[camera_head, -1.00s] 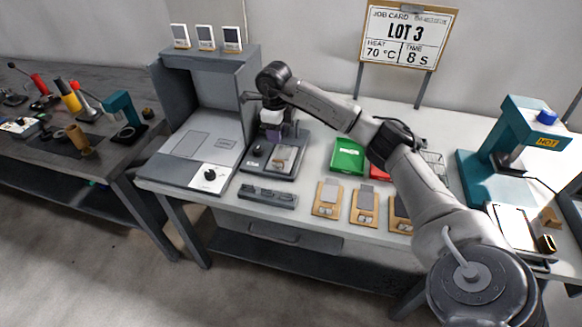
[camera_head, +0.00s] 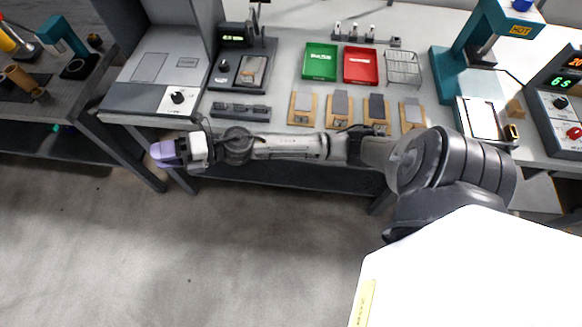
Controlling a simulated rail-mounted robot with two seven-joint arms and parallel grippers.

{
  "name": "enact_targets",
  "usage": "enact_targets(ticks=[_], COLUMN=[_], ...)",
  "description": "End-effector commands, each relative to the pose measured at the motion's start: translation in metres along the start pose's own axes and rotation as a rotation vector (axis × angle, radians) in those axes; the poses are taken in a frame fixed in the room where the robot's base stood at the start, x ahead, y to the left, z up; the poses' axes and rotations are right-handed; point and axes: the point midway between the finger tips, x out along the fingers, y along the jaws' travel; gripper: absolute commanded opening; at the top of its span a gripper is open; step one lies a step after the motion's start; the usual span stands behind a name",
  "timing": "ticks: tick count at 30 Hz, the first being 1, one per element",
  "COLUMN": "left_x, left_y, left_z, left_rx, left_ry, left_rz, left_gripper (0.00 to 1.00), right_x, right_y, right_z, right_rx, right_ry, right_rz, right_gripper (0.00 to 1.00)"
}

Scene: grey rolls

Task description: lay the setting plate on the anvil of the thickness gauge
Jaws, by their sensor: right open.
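The thickness gauge (camera_head: 224,84) stands at the back left of the bench, with a dark base, a knob and a small green display. A small greyish-brown plate (camera_head: 252,70) lies on the right part of its base; it looks like the setting plate. I cannot make out the anvil, or whether the plate touches it. My right gripper (camera_head: 161,152) has purplish fingers and points left, in front of the bench's left end, well apart from the gauge. It is open and I see nothing in it. My left gripper is not in view.
A dark slotted block (camera_head: 240,112) lies in front of the gauge. Green (camera_head: 320,62) and red (camera_head: 361,65) trays and a wire basket (camera_head: 403,70) are to the right. Several sample boards (camera_head: 302,108) line the front edge. A teal press (camera_head: 452,75) marked HOT stands further right.

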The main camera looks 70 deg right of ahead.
Motion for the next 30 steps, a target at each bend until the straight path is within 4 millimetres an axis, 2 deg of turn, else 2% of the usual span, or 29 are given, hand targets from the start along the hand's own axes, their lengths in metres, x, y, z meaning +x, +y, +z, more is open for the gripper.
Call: enact_targets(ticks=[5,8,11,16,18,21,24,27,30], left_x=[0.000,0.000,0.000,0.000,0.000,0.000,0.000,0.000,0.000], left_y=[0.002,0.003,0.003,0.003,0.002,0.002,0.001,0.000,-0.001], left_z=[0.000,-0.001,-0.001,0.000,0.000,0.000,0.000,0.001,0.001], left_rx=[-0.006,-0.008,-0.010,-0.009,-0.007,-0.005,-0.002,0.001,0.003], left_ry=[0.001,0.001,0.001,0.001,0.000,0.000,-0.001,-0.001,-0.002], left_rz=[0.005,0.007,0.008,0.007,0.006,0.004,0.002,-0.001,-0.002], left_gripper=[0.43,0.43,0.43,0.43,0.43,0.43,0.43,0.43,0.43], right_x=[-0.037,-0.073,-0.118,-0.194,-0.220,-0.249,-0.268,-0.279,-0.285], right_y=[-0.019,-0.044,-0.073,-0.108,-0.113,-0.114,-0.111,-0.108,-0.106], right_z=[-0.005,-0.013,-0.034,-0.094,-0.121,-0.154,-0.179,-0.194,-0.201], right_rx=[0.386,0.635,0.874,1.209,1.310,1.417,1.487,1.526,1.541], right_ry=[-0.377,-0.624,-0.865,-1.196,-1.294,-1.395,-1.459,-1.494,-1.510], right_rz=[-0.006,-0.075,-0.194,-0.461,-0.575,-0.719,-0.828,-0.898,-0.932], right_gripper=[0.40,0.40,0.40,0.40,0.40,0.40,0.40,0.40,0.40])
